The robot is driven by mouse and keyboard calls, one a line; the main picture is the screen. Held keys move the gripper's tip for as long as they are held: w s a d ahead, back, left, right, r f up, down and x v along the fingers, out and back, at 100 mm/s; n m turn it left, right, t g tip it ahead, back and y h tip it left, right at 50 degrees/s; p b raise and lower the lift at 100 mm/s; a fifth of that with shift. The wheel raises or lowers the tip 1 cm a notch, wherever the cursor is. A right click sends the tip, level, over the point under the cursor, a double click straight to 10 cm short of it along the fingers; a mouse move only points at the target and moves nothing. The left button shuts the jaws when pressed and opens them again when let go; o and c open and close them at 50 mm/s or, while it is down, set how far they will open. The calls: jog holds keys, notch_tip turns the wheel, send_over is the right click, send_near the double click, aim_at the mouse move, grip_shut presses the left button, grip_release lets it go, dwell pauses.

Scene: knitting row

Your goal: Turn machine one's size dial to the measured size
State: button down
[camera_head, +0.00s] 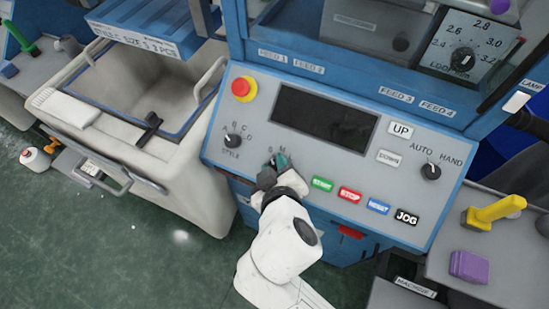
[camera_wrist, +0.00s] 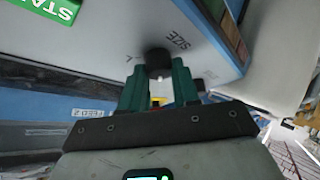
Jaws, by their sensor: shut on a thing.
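Machine one's sloping grey control panel (camera_head: 225,150) fills the middle of the head view, with a "MACHINE 1" label (camera_head: 415,287) low on the right. The black size dial (camera_wrist: 158,60) shows in the wrist view between my gripper's green fingertips, beside the word "SIZE" and a letter L. My gripper (camera_head: 277,163) is shut on this dial. In the head view the gripper hides the dial; the letters S and M show just above it. The dial's pointer is hidden, so its setting cannot be read.
Right of my gripper are the START (camera_head: 322,184), STOP (camera_head: 350,194), RESET and JOG buttons. The style dial (camera_head: 233,140) is to the left, below a red emergency button (camera_head: 242,88). A cream bin (camera_head: 190,185) stands left of the machine.

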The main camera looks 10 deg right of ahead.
jog(key=shift+n, duration=0.3)
jog(key=c, duration=0.8)
grip_release()
jog(key=v, duration=1.1)
jog(key=shift+w, duration=0.1)
